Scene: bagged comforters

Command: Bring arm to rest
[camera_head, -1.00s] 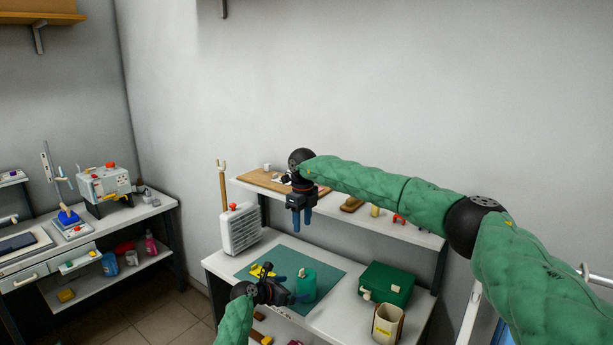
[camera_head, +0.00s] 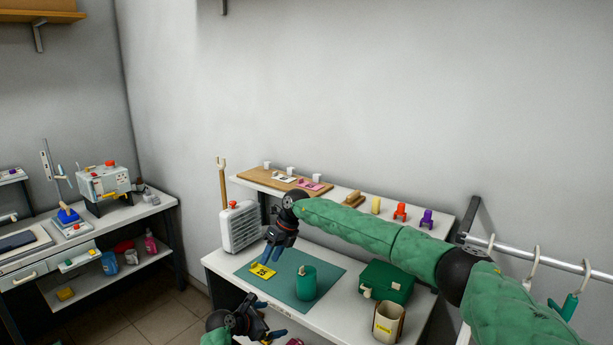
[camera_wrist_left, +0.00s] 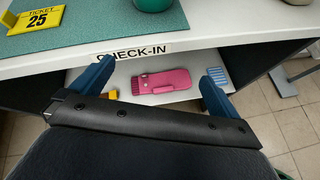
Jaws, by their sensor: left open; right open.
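My right gripper (camera_head: 272,250), at the end of the long green-sleeved arm, is open and empty above the teal mat (camera_head: 321,268) on the white desk. My left gripper (camera_head: 268,334) is lower, in front of the desk's front edge. In the left wrist view its two blue fingers (camera_wrist_left: 155,85) are spread wide with nothing gripped between them. A pink item (camera_wrist_left: 161,82) shows beyond them on the lower shelf, under the "CHECK-IN" label (camera_wrist_left: 131,52).
On the desk are a yellow ticket (camera_head: 262,271), a green cylinder (camera_head: 306,283), a green case (camera_head: 387,283), a cream holder (camera_head: 387,322) and a white heater-like box (camera_head: 240,228). The raised shelf behind holds small clips. A metal rail (camera_head: 530,258) with hangers is at right.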

